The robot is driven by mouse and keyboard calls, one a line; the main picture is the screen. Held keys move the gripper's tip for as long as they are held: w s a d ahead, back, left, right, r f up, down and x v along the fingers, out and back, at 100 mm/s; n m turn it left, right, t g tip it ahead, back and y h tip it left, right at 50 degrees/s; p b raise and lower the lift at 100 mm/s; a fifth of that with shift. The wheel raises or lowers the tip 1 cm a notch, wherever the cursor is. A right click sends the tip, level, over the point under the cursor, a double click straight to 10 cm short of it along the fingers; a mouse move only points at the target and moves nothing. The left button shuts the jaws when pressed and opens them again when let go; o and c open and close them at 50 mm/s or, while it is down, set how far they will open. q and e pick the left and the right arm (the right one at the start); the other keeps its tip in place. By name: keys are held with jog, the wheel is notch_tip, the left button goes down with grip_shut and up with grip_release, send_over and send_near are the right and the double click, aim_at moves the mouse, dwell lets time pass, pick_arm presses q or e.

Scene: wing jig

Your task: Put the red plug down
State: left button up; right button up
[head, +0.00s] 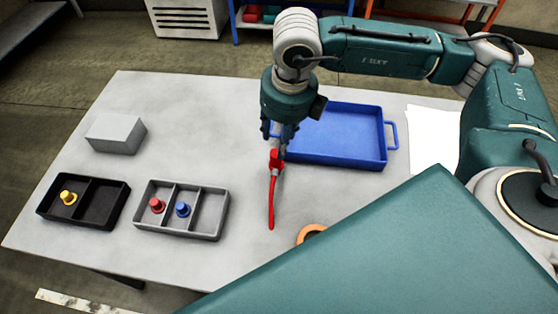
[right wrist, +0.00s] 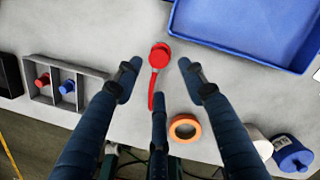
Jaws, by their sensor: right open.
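The red plug (head: 275,160), with a round head and a long red tail, is just below my right gripper (head: 279,142) in the head view. In the right wrist view the plug's round head (right wrist: 160,56) shows just beyond the spread fingers of my right gripper (right wrist: 158,82), with its tail running back between them. The fingers are apart and not closed on the plug. The plug appears to rest on the grey table (head: 130,185), left of the blue tray. My left gripper is not in view.
A blue tray (head: 384,135) stands right of the plug. A grey divided box (head: 224,213) holds a red peg and a blue peg; a black box (head: 122,203) holds a yellow one. A grey block (head: 115,133) and an orange ring (right wrist: 185,128) are also on the table.

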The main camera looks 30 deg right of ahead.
aim_at(276, 158)
jog(key=f, duration=0.1)
jog(key=f+b, duration=0.1)
jog(key=f, duration=0.1)
jog(key=f+b, duration=0.1)
jog(key=shift+w+a+f, duration=0.15)
jog(key=shift+w+f, duration=0.05)
jog(key=shift+w, duration=0.1)
jog(key=shift+w+f, duration=0.1)
jog(key=shift+f, duration=0.4)
jog(key=f+b, duration=0.2)
jog(key=f, duration=0.2)
jog(key=shift+w+f+b, duration=0.3)
jog(key=shift+b, duration=0.1)
jog(key=shift+w+f, duration=0.1)
jog(key=shift+f, duration=0.05)
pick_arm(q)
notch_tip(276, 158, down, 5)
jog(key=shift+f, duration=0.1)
pick_arm(e)
grip_shut()
